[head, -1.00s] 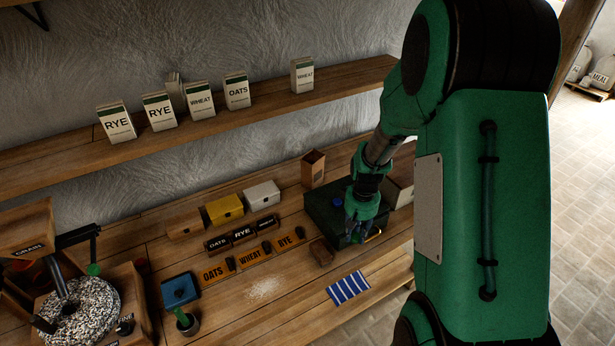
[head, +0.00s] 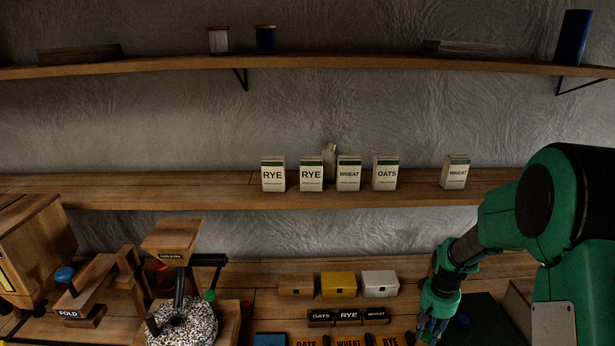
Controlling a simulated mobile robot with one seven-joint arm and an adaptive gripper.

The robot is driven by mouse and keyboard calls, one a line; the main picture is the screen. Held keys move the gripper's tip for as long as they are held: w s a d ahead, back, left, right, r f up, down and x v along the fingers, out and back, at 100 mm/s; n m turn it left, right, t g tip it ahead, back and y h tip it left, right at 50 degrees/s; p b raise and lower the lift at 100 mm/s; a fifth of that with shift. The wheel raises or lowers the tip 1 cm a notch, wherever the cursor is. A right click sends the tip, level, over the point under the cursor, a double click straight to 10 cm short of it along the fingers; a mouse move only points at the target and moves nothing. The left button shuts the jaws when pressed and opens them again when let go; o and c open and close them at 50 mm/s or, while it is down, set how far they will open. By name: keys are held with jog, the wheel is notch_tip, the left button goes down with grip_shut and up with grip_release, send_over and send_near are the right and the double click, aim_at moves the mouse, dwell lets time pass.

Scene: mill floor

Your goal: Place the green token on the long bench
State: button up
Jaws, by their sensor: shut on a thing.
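My gripper (head: 431,330) is at the lower right, above the long bench (head: 262,307), pointing down. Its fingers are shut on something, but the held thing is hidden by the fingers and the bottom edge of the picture. I cannot make out a green token anywhere in view.
Wooden, yellow and white boxes (head: 380,284) stand at the bench's back, behind labelled blocks (head: 348,316). A grinder (head: 182,325) and a wooden FOLD device (head: 85,290) stand left. A shelf (head: 130,190) with several cartons (head: 311,174) runs above.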

jog(key=w+a+f+b, duration=0.1)
jog(key=w+a+f, duration=0.1)
jog(key=w+a, duration=0.4)
jog(key=w+a+f+n+b, duration=0.1)
jog(key=w+a+b, duration=0.1)
jog(key=w+a, duration=0.4)
jog(key=a, duration=0.5)
jog(key=shift+w+a+f+n, duration=0.15)
jog(key=shift+f+n, duration=0.15)
jog(key=shift+f, duration=0.05)
jog(key=s+d+r+m+p, duration=0.1)
jog(key=s+d+r+p, duration=0.1)
jog(key=s+d, duration=1)
jog(key=s+d+r+m+p, duration=0.2)
jog(key=s+d+r, duration=0.2)
jog(key=s+d, duration=0.9)
jog(key=shift+s+d+r+p, duration=0.3)
jog(key=shift+d+p, duration=0.05)
jog(key=shift+d, duration=0.3)
jog(key=shift+w, duration=0.1)
send_over(473, 337)
jog(key=shift+d+f+b, duration=0.1)
jog(key=shift+f+b, duration=0.2)
jog(key=shift+f, duration=0.45)
jog(key=shift+f, duration=1.75)
